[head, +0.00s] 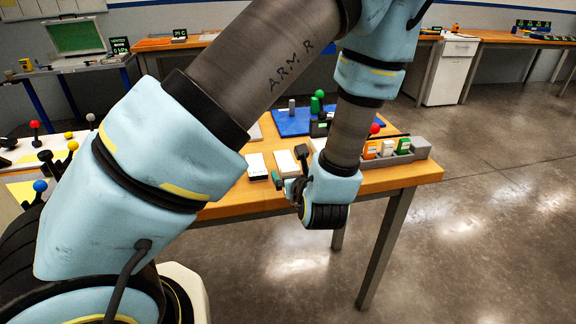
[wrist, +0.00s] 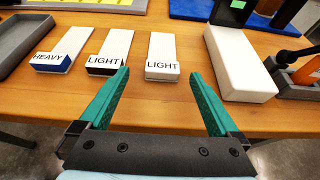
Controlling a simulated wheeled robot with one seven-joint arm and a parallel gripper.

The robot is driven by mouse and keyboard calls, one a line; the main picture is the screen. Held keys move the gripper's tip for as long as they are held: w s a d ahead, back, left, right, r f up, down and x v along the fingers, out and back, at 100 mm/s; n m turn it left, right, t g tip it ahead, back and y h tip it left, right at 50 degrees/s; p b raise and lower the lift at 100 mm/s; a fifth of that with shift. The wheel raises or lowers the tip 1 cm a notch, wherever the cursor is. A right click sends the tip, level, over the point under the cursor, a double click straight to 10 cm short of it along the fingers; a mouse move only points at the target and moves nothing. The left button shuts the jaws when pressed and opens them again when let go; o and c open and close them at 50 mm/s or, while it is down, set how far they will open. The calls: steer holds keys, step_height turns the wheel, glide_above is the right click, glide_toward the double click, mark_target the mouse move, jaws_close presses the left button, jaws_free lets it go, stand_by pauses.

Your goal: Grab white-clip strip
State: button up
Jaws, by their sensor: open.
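The white-clip strip (wrist: 163,52) lies flat on the wooden table in the wrist view, its near end white and marked LIGHT. My gripper (wrist: 160,73) is open and empty, its teal fingers on either side of the strip's near end in the picture. The fingertips look short of the strip or just above it; I cannot tell the height. To the left lie a black-clip strip (wrist: 109,47) marked LIGHT and a blue-clip strip (wrist: 65,47) marked HEAVY. In the head view, my gripper (head: 289,166) is small and partly hidden by my wrist at the table's near edge.
A plain white block (wrist: 240,65) lies right of the right finger. Bare wood lies before the strips.

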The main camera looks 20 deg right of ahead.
mark_target(291, 168)
steer(key=p+x, duration=0.1)
steer(key=x, duration=0.2)
steer(key=shift+w+d+p, duration=0.2)
steer(key=shift+w+p, duration=0.1)
steer(key=shift+p, duration=0.05)
steer(key=shift+w+d+f, duration=0.1)
steer(key=shift+w+f, duration=0.15)
steer(key=shift+w, duration=0.1)
steer(key=c, duration=1.4)
steer(key=shift+r, duration=0.1)
